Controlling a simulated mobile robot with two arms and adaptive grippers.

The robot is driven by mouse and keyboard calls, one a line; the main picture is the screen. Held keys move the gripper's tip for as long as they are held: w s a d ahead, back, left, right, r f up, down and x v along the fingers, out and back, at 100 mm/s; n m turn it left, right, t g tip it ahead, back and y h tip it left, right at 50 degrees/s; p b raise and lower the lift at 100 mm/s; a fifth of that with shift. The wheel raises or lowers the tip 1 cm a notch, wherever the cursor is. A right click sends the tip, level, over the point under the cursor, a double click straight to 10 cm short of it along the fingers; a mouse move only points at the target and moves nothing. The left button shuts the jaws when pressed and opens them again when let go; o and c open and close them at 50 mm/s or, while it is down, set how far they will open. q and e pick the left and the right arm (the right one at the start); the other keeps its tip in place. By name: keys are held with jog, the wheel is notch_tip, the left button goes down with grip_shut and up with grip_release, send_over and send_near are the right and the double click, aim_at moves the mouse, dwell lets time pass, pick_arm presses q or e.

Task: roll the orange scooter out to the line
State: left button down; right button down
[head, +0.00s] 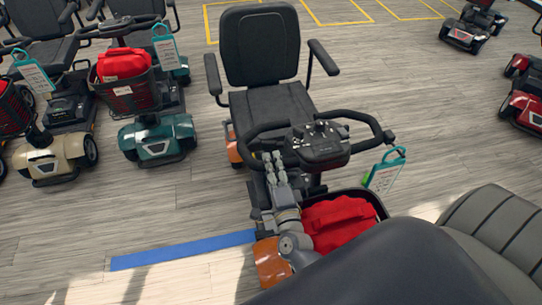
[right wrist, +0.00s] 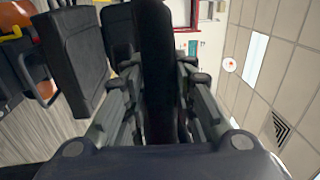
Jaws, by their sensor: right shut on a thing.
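The orange scooter (head: 270,262) stands in the middle of the head view, with a black seat (head: 262,48), a looped black handlebar (head: 358,117) and a red bag (head: 338,222) in its front basket. My right gripper (head: 270,162) is shut on the left part of the handlebar. In the right wrist view, the dark bar (right wrist: 155,80) runs between the fingers. The blue line (head: 185,250) lies on the floor to the left of the scooter's front, its right end meeting the scooter. My left gripper is not in view.
A teal scooter (head: 158,140) and a beige scooter (head: 55,158) stand at the left. Red scooters (head: 522,108) stand at the right edge. Yellow floor markings (head: 335,22) lie behind. Floor is clear on both sides of the orange scooter. A large dark shape covers the lower right.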

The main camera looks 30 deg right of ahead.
jog(key=shift+s+a, duration=0.2)
jog(key=shift+s, duration=0.5)
jog(key=c, duration=1.3)
grip_release()
jog(key=v, duration=1.2)
jog(key=shift+s, duration=0.1)
